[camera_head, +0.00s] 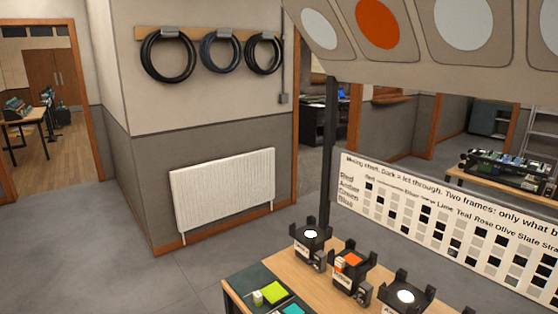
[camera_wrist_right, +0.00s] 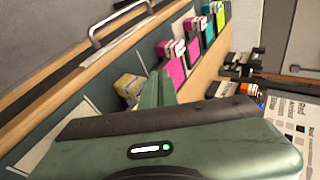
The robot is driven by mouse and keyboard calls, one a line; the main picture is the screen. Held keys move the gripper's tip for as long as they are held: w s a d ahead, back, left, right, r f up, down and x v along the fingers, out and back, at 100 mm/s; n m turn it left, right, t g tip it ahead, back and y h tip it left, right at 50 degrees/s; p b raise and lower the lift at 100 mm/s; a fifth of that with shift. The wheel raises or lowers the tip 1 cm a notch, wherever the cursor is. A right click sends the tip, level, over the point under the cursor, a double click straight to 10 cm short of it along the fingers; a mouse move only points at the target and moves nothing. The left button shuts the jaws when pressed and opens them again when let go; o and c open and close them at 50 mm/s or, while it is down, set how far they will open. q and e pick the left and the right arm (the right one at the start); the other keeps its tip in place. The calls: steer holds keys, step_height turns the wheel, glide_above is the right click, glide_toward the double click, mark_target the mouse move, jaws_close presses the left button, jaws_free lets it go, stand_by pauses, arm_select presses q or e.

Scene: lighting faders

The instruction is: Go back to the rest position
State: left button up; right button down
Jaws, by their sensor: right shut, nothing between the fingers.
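My right gripper (camera_wrist_right: 157,82) shows in the right wrist view, its two green fingers close together and empty. It is above a wood-edged dark panel that holds coloured gel frames. The fingers appear close to a magenta gel frame (camera_wrist_right: 174,70), but I cannot tell whether they touch it. Neither gripper shows in the head view. My left gripper is in neither view.
A wooden table (camera_head: 375,291) at the bottom right of the head view carries several black lamp fixtures (camera_head: 350,278) and green and teal frames. A mixing chart (camera_head: 440,215) stands behind. A white radiator (camera_head: 223,188) hangs on the wall. Grey floor (camera_head: 140,275) at left is clear.

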steer(key=s+d+r+n+g+h, duration=0.1)
steer(key=s+r+n+g+h, duration=0.15)
steer(key=s+n, duration=0.7)
steer(key=s+d+r+n+g+h, duration=0.1)
steer(key=s+r+n+g, duration=0.4)
steer(key=s, duration=0.8)
step_height(320, 180, down, 28)
steer(key=n, duration=0.1)
steer(key=s+d+f+g+b, duration=0.1)
steer(key=s+d+f, duration=0.2)
steer(key=s+f, duration=1.4)
steer(key=shift+s+f, duration=0.4)
steer(key=shift+s, duration=0.15)
steer(key=shift+s, duration=0.1)
